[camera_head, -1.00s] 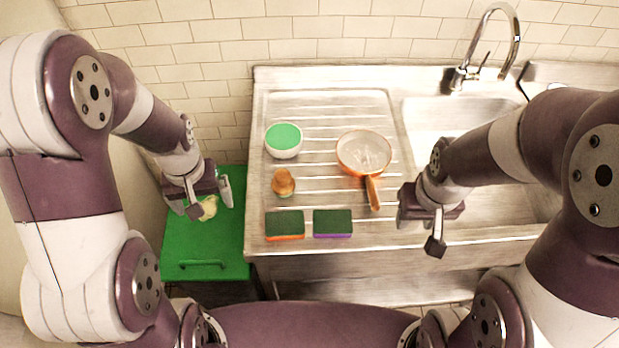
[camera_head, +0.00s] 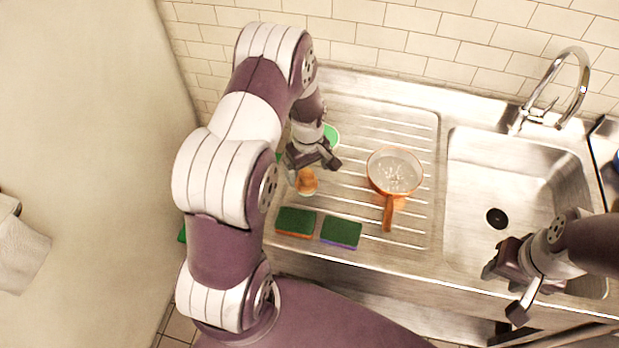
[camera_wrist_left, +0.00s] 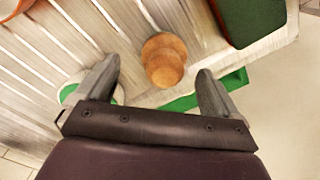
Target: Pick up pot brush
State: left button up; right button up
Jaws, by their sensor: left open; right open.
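The pot brush (camera_head: 307,183) has a round tan wooden knob and stands on the ribbed steel drainboard (camera_head: 345,205). In the left wrist view its wooden knob (camera_wrist_left: 164,58) shows between and slightly beyond my left fingertips. Its bristles are mostly hidden below the knob. My left gripper (camera_head: 312,168) is open and empty, just behind and above the brush, with one finger to each side in the wrist view (camera_wrist_left: 158,70). I see no clear contact. My right gripper (camera_head: 504,291) is open and empty near the sink's front edge.
Two green-topped sponges (camera_head: 296,221) (camera_head: 341,232) lie in front of the brush. A green-filled bowl (camera_head: 331,136) is partly hidden behind my left gripper. The sink basin (camera_head: 490,180) and tap (camera_head: 550,85) are at right.

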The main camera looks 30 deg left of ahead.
aim_at(306, 173)
pick_arm(q)
jog(key=f, duration=0.2)
jog(key=f+p, duration=0.1)
jog(key=shift+s+a+f, duration=0.25)
jog(key=shift+s+f, duration=0.1)
jog(key=shift+w+f, duration=0.1)
jog(key=shift+d, duration=0.2)
jog(key=c, duration=1.3)
jog(key=shift+o, duration=0.2)
jog(key=shift+w+r+b, duration=0.1)
jog(key=shift+r+b, duration=0.3)
jog(key=shift+r, duration=0.25)
notch_tip(306, 173, up, 3)
jog(key=shift+f+b, duration=0.1)
jog(key=shift+b, duration=0.6)
jog(key=s+d+r+b, duration=0.2)
jog(key=d+r, duration=0.5)
jog(key=d, duration=0.4)
jog(key=shift+s+b, duration=0.35)
jog(key=shift+s, duration=0.45)
pick_arm(e)
jog(key=shift+s+a+f, duration=0.1)
jog(key=shift+a+f, duration=0.05)
jog(key=shift+f, duration=0.55)
jog(key=shift+a+f, duration=0.15)
jog(key=shift+f, duration=0.55)
